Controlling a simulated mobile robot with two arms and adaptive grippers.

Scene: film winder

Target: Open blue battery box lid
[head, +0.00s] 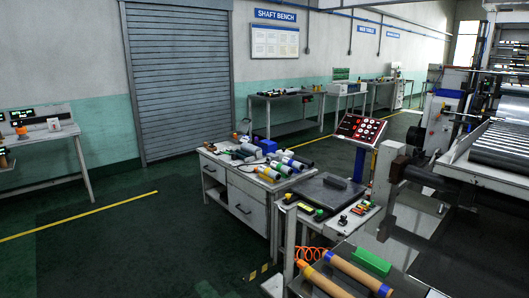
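A small blue box (267,145) stands at the back of the white workbench (249,200) in the middle of the head view. It is the likeliest match for the blue battery box. It is too small and far off to tell its lid from its body, or whether the lid is open or shut. Neither of my grippers shows in the head view.
Tools and several cylinders (285,162) lie near the blue box. A metal cart (322,225) with a dark plate adjoins the bench at right. Rollers (356,272) lie on a nearer surface. A large machine (490,160) fills the right. Floor at left is clear.

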